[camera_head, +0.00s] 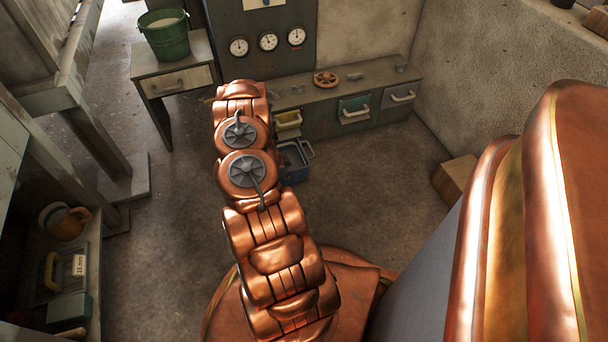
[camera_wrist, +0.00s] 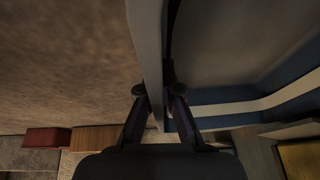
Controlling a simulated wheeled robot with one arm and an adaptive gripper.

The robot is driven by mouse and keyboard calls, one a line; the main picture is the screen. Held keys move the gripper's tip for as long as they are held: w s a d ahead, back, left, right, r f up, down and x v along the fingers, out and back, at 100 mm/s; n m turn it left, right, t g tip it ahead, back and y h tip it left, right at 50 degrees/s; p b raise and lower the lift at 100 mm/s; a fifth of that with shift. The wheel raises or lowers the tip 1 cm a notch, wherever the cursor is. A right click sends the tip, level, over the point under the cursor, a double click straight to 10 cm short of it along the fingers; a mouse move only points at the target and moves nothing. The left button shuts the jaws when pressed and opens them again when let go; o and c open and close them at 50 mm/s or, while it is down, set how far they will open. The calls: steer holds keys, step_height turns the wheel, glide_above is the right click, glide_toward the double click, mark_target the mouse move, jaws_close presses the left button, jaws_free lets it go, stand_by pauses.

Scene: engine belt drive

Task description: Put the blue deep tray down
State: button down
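The blue deep tray (camera_head: 299,175) shows in the head view just right of my arm, in front of the low grey cabinet. It has a grey inside and a light handle on its right; my arm hides its left part. In the wrist view the tray (camera_wrist: 240,110) fills the right side, close up. My gripper (camera_wrist: 160,90) has one finger on each side of a grey, blue-edged bar or wall of the tray and looks shut on it. My arm hides the gripper in the head view. I cannot tell whether the tray's bottom touches the floor.
The low cabinet (camera_head: 330,118) has yellow, teal and grey drawers, with small parts on top. A desk (camera_head: 170,78) with a green bucket (camera_head: 166,34) stands at back left. A wooden block (camera_head: 456,178) lies by the right wall. The floor (camera_head: 365,190) between is clear.

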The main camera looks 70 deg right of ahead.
mark_target(305, 172)
steer(key=s+d, duration=0.2)
steer(key=shift+s+d+b, duration=0.2)
steer(key=shift+d+b, duration=0.15)
steer(key=s+d, duration=0.1)
steer(key=s+d+b, duration=0.1)
steer(key=d, duration=0.1)
steer(key=shift+s+f, duration=0.1)
steer(key=shift+s, duration=0.15)
steer(key=shift+w+a+f+b, duration=0.1)
steer(key=shift+f+b, duration=0.4)
steer(key=shift+f, duration=0.15)
steer(key=shift+f, duration=0.1)
steer(key=c, duration=1.3)
jaws_free()
